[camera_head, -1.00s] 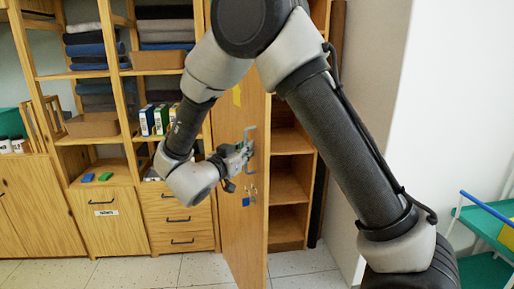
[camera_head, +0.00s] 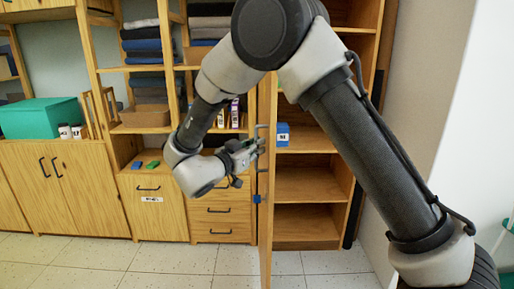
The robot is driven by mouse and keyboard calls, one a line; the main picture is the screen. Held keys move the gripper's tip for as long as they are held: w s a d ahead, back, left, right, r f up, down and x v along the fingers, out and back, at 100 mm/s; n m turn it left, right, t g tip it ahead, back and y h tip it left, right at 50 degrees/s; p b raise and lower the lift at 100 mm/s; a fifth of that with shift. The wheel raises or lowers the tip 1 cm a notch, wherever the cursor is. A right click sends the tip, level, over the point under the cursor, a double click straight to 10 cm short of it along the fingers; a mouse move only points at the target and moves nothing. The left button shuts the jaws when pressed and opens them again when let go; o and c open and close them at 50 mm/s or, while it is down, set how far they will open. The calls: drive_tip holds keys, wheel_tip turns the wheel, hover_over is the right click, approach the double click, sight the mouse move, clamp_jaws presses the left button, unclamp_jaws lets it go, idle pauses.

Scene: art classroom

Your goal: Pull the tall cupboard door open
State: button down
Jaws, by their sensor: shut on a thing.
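The tall cupboard door (camera_head: 266,225) stands swung out and shows almost edge-on in the head view. Its grey bar handle (camera_head: 262,135) is on the left face of the door. My gripper (camera_head: 254,150) is shut on the handle, left of the door. The tall cupboard (camera_head: 311,185) behind shows open shelves to the right of the door. A blue box with a white label (camera_head: 283,135) stands on one of its shelves. My arm hides the upper part of the door and some of the cupboard.
Left of the door is a drawer unit (camera_head: 222,221) with a low cabinet (camera_head: 155,215) beside it. A teal box (camera_head: 40,118) sits on a wooden cabinet at the far left. The tiled floor (camera_head: 160,265) in front is clear. A white wall (camera_head: 470,120) bounds the right.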

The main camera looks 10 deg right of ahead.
drive_tip(key=c, duration=1.5)
unclamp_jaws()
drive_tip(key=shift+s, duration=0.1)
drive_tip(key=v, duration=1.1)
drive_tip(key=shift+s+a, duration=0.25)
drive_tip(key=shift+s, duration=0.05)
